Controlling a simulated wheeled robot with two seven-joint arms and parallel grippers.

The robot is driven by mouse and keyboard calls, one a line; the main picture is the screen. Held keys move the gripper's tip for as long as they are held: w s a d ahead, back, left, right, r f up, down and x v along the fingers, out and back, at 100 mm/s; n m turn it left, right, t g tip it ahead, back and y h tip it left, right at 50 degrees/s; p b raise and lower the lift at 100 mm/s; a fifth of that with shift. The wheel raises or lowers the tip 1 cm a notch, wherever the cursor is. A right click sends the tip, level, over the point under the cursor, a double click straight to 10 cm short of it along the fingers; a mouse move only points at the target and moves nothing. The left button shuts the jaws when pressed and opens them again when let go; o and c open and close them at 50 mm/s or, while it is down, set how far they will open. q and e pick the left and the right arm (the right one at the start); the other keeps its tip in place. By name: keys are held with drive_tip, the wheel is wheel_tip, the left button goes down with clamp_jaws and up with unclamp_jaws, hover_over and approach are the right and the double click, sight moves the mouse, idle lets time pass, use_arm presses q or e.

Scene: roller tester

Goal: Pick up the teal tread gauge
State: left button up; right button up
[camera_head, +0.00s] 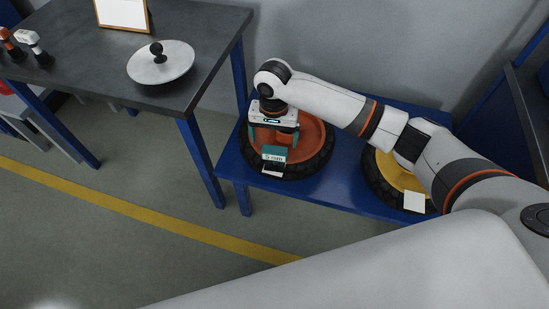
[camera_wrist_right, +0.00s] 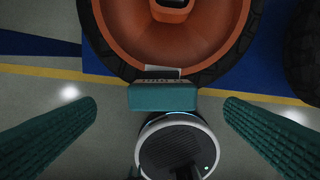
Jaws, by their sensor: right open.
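The teal tread gauge (camera_head: 274,154) is a small block with a pale lettered face. It is at the near side of a black tyre (camera_head: 316,165) with an orange hub (camera_head: 315,134). In the right wrist view the gauge (camera_wrist_right: 162,98) shows in the middle, in front of the tyre's edge. My right gripper (camera_head: 273,142) is open, its two teal fingers apart. In the right wrist view the fingers are to the left and right of the gauge, with clear gaps on both sides. My left gripper is not in view.
The tyre lies on a low blue bench (camera_head: 342,190), beside a second tyre with a yellow hub (camera_head: 388,177), partly hidden by my right arm. A dark table (camera_head: 100,70) at the left carries a round grey lid-like disc (camera_head: 162,67). Open floor with a yellow line lies in front.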

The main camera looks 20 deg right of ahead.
sight(275, 148)
drive_tip(key=shift+s+d+f+b, duration=0.1)
drive_tip(key=shift+f+b, duration=0.05)
drive_tip(key=shift+f, duration=1.4)
drive_tip(key=shift+s+f+b, duration=0.1)
drive_tip(key=shift+f+b, duration=0.05)
drive_tip(key=shift+f, duration=1.4)
drive_tip(key=shift+w+r, duration=0.1)
drive_tip(key=c, duration=1.4)
